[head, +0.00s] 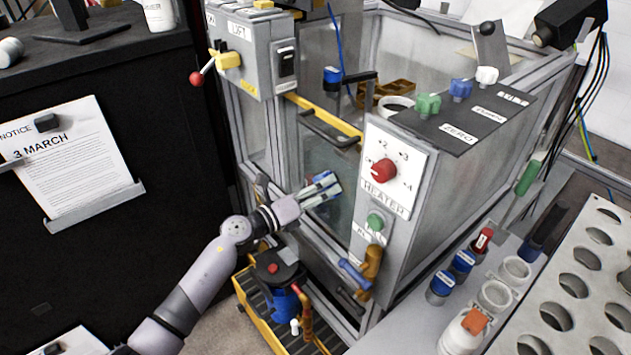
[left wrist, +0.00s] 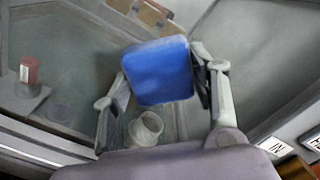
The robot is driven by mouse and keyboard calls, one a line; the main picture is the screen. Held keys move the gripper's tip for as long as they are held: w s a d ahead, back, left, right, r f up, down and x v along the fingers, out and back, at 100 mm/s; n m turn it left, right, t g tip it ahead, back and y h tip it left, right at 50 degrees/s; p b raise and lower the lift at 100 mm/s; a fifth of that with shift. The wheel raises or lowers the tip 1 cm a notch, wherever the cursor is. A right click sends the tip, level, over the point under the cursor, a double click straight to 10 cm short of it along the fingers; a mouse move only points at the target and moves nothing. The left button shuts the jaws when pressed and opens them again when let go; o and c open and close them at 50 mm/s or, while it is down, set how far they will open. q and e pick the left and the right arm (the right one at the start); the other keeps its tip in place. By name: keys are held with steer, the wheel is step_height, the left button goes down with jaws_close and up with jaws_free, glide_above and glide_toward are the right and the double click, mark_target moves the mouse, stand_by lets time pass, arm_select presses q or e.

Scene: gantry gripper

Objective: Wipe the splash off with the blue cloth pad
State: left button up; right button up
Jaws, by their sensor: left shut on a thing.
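My left gripper (head: 322,190) is at the clear front door pane (head: 335,165) of the grey-framed cabinet, just left of the heater panel. In the left wrist view the gripper (left wrist: 161,84) is shut on the blue cloth pad (left wrist: 163,70), one finger on each side of it. The pad faces the pane; I cannot tell whether it touches. In the head view the pad is mostly hidden by the fingers. I cannot make out the splash clearly on the pane. My right gripper is not in view.
The heater panel (head: 392,185) with a red knob stands right of the gripper. A door handle (head: 330,128) juts out above it. A white beaker (left wrist: 146,130) shows in the left wrist view.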

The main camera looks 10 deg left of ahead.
arm_select(q)
steer(key=shift+s+d+r+p, duration=0.1)
steer(key=shift+s+d+p, duration=0.65)
steer(key=shift+d, duration=0.25)
steer(key=shift+s+d+p, duration=0.55)
steer(key=shift+s+d, duration=0.25)
steer(key=shift+d, duration=0.2)
steer(key=shift+s+d+p, duration=0.5)
steer(key=shift+s+d, duration=0.35)
steer(key=shift+d, duration=0.2)
steer(key=shift+a, duration=0.1)
glide_toward(347, 194)
steer(key=shift+s+d, duration=0.35)
steer(key=shift+d, duration=0.2)
steer(key=shift+s+d, duration=0.35)
steer(key=shift+d, duration=0.15)
